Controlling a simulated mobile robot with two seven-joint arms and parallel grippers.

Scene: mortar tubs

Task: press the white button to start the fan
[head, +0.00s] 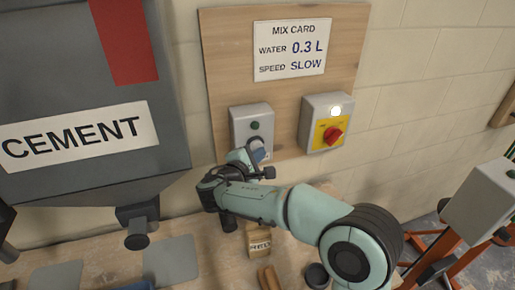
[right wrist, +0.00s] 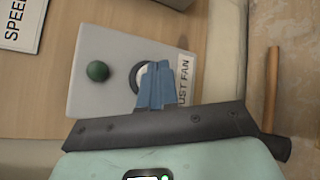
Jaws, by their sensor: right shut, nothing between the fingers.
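The grey fan box (head: 252,122) is on the wooden board, with a dark green round lamp (head: 255,126) that looks unlit. In the right wrist view the box (right wrist: 97,40) carries the green lamp (right wrist: 97,70), a label ending in "UST FAN" (right wrist: 184,75) and the white button (right wrist: 140,77) in a dark ring. My right gripper (head: 258,149) is shut and empty, its blue fingers (right wrist: 156,70) in front of the button and covering much of it. I cannot tell whether the tips touch it. My left gripper is not in view.
A second box with a yellow plate (head: 320,131), red knob (head: 333,135) and bright white lamp (head: 335,111) is to the right. A mix card (head: 292,50) hangs above. The cement hopper (head: 85,70) stands left. A small box (head: 259,242) is on the bench below.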

